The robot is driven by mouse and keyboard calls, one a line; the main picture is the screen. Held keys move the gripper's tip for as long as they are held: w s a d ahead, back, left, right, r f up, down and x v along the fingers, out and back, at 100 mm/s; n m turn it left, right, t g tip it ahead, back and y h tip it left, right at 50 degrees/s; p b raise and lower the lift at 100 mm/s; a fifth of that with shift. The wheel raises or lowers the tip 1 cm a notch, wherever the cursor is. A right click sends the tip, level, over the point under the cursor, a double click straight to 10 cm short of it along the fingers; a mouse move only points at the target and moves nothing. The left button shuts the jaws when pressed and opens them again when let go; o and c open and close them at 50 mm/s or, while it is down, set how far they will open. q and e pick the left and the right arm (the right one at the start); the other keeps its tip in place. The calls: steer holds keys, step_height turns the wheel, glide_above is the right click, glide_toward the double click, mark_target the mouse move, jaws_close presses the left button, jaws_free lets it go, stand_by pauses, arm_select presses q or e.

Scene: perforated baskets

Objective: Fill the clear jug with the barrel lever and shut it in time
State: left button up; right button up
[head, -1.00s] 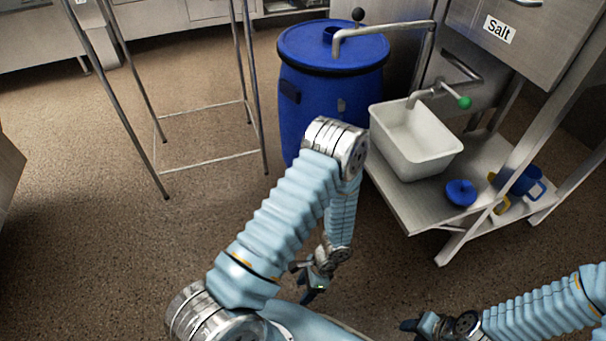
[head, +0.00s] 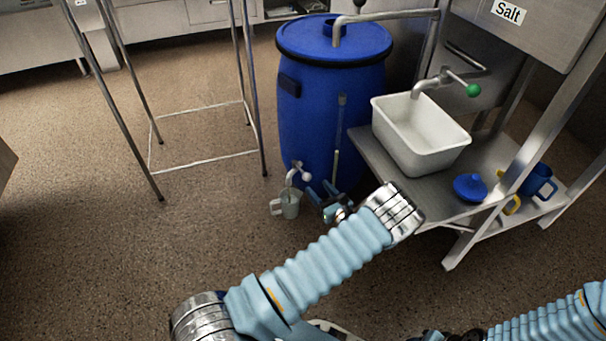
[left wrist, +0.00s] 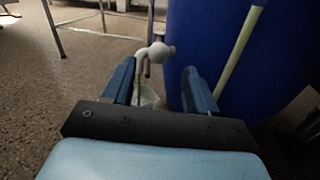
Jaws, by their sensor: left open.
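The clear jug (head: 290,206) stands at the foot of the blue barrel (head: 310,120), under the barrel's tap, its handle to the left. Its fill level cannot be made out. The tap's pale lever knob (head: 306,177) sticks out just above and right of the jug. My left gripper (head: 323,191) is open and empty, close to the right of the lever. In the left wrist view the lever knob (left wrist: 163,52) shows beyond and between the open fingers, with the jug (left wrist: 149,95) below, partly hidden by the gripper. My right gripper (head: 430,336) is mostly cut off at the bottom edge.
A steel stand (head: 440,195) at the right carries a white tub (head: 424,160) under a green-knobbed tap (head: 473,90). A blue lid (head: 470,187) and blue jug (head: 537,180) are there too. A thin metal frame (head: 210,160) stands left of the barrel. The floor at left is clear.

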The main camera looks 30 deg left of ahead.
mark_target(303, 172)
arm_select(q)
steer(key=b+x, duration=0.1)
steer(key=x, duration=0.9)
jaws_close()
